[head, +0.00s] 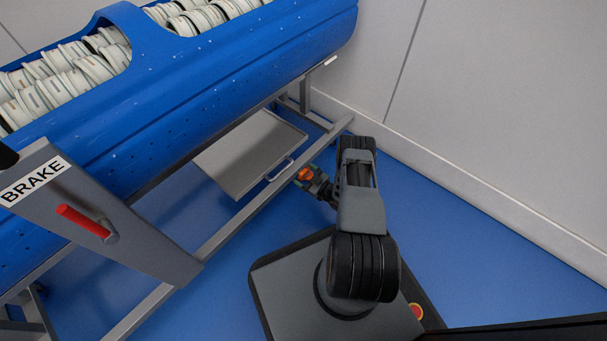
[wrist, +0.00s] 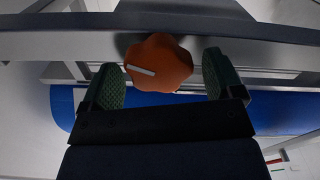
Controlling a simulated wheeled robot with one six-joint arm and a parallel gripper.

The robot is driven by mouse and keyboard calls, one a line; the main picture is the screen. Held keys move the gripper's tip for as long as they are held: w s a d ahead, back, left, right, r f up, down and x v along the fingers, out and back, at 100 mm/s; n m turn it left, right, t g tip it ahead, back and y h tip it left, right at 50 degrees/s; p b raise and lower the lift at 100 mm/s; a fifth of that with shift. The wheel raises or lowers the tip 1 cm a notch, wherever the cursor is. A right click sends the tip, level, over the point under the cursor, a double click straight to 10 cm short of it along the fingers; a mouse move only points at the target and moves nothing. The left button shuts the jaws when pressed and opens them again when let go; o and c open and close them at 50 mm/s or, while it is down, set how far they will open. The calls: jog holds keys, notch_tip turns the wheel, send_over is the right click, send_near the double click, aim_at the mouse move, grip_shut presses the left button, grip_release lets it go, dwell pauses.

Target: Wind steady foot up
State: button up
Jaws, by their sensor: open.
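An orange lobed knob (wrist: 158,62) with a white line on its face sits under a grey frame bar in the wrist view. My gripper (wrist: 162,85) is open, with one green-padded finger on each side of the knob. The left finger looks close to the knob, and a small gap shows at the right. In the head view the orange knob (head: 305,174) shows at the fingertips of my gripper (head: 312,180), by the lower rail of the carrier frame. The steady foot itself cannot be made out in either view.
The blue tub (head: 190,95) holds many white rings and rests on a grey frame (head: 240,220). A grey tray (head: 250,150) with a handle hangs below it. A BRAKE plate with a red lever (head: 82,221) stands at the left. A wall is at the right; blue floor (head: 450,240) is clear.

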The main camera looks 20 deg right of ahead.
jog(key=shift+c, duration=0.4)
jog(key=c, duration=0.8)
jog(key=shift+c, duration=0.2)
jog(key=m, duration=0.5)
jog(key=shift+w+d, duration=0.1)
jog(key=shift+d, duration=0.05)
jog(key=m, duration=0.5)
jog(key=shift+d, duration=0.15)
jog(key=m, duration=0.5)
jog(key=shift+w+d+f, duration=0.1)
jog(key=shift+f, duration=0.05)
jog(key=shift+f+m, duration=0.15)
jog(key=shift+m, duration=2.25)
